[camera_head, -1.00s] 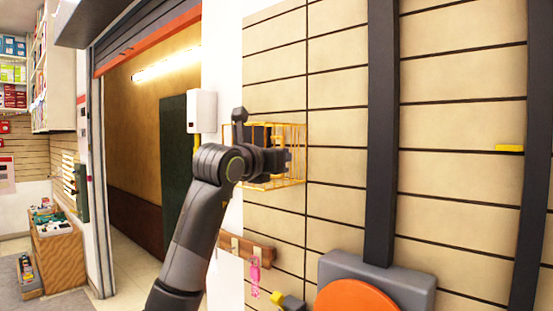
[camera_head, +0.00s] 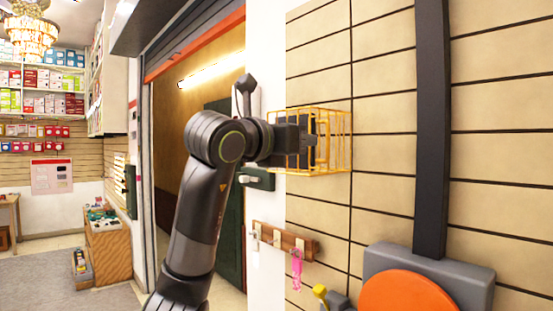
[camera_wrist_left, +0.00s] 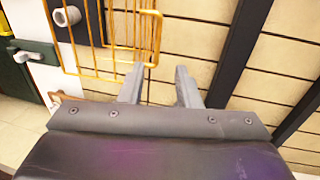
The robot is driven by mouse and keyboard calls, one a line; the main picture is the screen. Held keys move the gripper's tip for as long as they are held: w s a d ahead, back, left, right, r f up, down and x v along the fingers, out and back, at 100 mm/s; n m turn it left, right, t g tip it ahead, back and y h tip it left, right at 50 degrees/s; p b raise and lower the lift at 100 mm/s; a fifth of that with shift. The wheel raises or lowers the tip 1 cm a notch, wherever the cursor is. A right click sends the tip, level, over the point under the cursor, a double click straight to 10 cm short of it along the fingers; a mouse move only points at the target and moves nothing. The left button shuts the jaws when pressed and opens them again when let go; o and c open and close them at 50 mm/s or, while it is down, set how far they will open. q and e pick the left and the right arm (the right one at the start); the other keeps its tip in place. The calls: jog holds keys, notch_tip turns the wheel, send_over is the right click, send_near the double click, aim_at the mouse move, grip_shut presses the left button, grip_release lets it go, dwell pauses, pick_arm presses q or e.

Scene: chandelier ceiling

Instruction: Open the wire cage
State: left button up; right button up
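The yellow wire cage (camera_head: 341,141) is mounted on the slatted wall in the head view, right of the doorway. My left gripper (camera_head: 309,140) overlaps its front in that view and hides part of it. In the left wrist view the cage's wires (camera_wrist_left: 112,58) run along the upper left. There my left gripper's two fingers (camera_wrist_left: 160,86) stand apart with nothing between them. The left finger is close to the cage's lower edge; I cannot tell whether they touch. Whether the cage's door is open is unclear. My right gripper is not in view.
A wooden hook rail (camera_head: 284,242) with a pink item (camera_head: 297,268) hangs below the cage. A green box with a handle (camera_head: 258,179) is on the white wall left of it. An orange disc (camera_head: 408,296) and dark upright bar (camera_head: 432,130) are at right.

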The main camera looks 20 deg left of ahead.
pick_arm(q)
jog(key=b+v, duration=0.2)
jog(key=v, duration=0.4)
jog(key=shift+s, duration=0.4)
